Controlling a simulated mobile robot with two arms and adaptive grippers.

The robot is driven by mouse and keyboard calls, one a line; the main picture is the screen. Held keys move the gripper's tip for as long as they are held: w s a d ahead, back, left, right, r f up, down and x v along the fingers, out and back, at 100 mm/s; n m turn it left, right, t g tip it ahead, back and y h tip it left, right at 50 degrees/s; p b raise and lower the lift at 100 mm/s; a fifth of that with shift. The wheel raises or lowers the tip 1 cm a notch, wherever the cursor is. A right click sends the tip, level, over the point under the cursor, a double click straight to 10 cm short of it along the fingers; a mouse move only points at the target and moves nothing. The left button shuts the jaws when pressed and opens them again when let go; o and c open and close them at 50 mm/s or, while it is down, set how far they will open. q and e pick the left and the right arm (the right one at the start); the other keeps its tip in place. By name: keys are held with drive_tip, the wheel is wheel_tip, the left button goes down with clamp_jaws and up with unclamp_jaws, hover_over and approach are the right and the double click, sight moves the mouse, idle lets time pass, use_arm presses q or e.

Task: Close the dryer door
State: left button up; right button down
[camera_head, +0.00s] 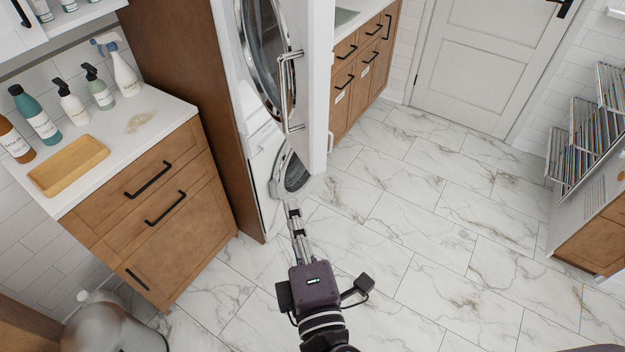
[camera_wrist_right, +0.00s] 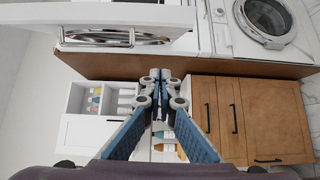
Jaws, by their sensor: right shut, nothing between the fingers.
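The dryer is the upper unit in a tall stack, and its white door (camera_head: 318,75) stands open, swung outward toward the right in the head view. A chrome ring and a chrome rectangular frame show on the side facing the dryer. In the right wrist view the white door panel (camera_wrist_right: 100,15) crosses the top left, with chrome parts below it. My right gripper (camera_head: 292,208) is shut and empty, in front of the stack and appearing below the open door; its closed fingers (camera_wrist_right: 161,82) show in the wrist view. I see no contact with the door. My left gripper is not in view.
A washer with a round door (camera_head: 292,174) is under the dryer. A wooden cabinet with a white counter (camera_head: 165,112) holding bottles and a tray stands left. Another wooden cabinet (camera_head: 362,70) is behind the door. A record rack (camera_head: 590,130) stands right. Marble floor (camera_head: 430,220) is clear.

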drive_tip(key=r, duration=0.1)
drive_tip(key=p, duration=0.3)
hover_over(303, 159)
drive_tip(key=s, duration=0.5)
drive_tip(key=shift+f, duration=0.1)
